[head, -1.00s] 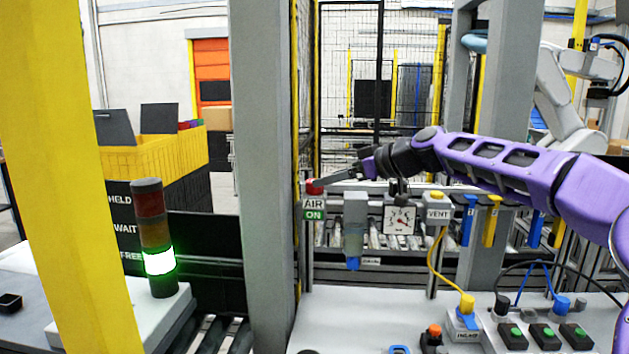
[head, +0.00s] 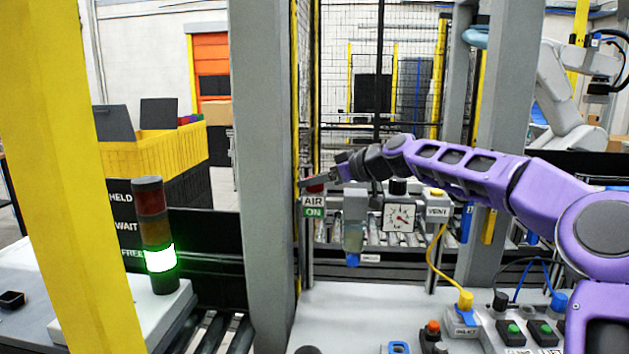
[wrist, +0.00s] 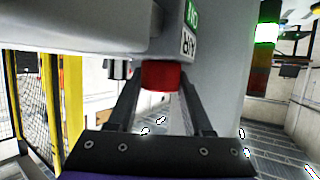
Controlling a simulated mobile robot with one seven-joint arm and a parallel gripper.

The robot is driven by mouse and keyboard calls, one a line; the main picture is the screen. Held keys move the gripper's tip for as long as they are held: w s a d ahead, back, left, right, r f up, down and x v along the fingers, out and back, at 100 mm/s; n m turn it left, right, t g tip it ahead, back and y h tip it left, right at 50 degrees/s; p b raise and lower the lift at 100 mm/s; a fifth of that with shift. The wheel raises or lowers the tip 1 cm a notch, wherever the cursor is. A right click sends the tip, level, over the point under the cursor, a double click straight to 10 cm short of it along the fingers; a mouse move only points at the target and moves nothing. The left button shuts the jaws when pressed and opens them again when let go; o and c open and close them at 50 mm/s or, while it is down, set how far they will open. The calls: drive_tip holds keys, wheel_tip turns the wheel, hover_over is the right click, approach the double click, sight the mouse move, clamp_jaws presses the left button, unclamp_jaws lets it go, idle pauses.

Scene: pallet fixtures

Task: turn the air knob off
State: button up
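The red air knob (head: 315,188) sits on top of a post, above a sign (head: 313,206) reading AIR and ON. In the head view my gripper (head: 308,183) reaches it from the right, its fingers level with the knob and partly covering it. In the wrist view the red knob (wrist: 160,75) lies between the two fingers of my gripper (wrist: 161,82), one on each side. The fingers are apart; I cannot tell whether they touch the knob. Part of the green and white sign (wrist: 190,25) shows just above the knob there.
A round gauge (head: 400,217) and a VENT sign (head: 437,211) with a yellow hose stand right of the knob, under my arm. A thick grey column (head: 265,180) stands close on the left. A stack light (head: 157,235) glows green.

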clamp_jaws()
drive_tip(key=shift+f+b, duration=0.1)
drive_tip(key=shift+b, duration=0.4)
drive_tip(key=shift+f+m+t+h+b, duration=0.1)
drive_tip(key=shift+m+t+h+b, duration=0.45)
drive_tip(key=shift+b, duration=0.35)
drive_tip(key=shift+m+t+h+b, duration=0.45)
drive_tip(key=shift+m+t+b, duration=0.25)
drive_tip(key=shift+b, duration=0.2)
drive_tip(key=shift+r+m+t+h, duration=0.2)
drive_tip(key=shift+m+t+h, duration=0.35)
drive_tip(key=shift+m, duration=0.15)
drive_tip(key=shift+r+m+t+h, duration=0.15)
drive_tip(key=shift+m+t+h, duration=0.25)
drive_tip(key=shift+m+h, duration=0.2)
drive_tip(key=shift+m+h+p, duration=0.35)
drive_tip(key=shift+p, duration=0.25)
drive_tip(key=shift+a+m+t+h+p, duration=0.1)
drive_tip(key=shift+m+t+h+p, duration=0.45)
drive_tip(key=shift+p, duration=0.4)
drive_tip(key=shift+f+m+h+p, duration=0.15)
drive_tip(key=shift+m+h+p, duration=0.15)
drive_tip(key=shift+m+h, duration=0.05)
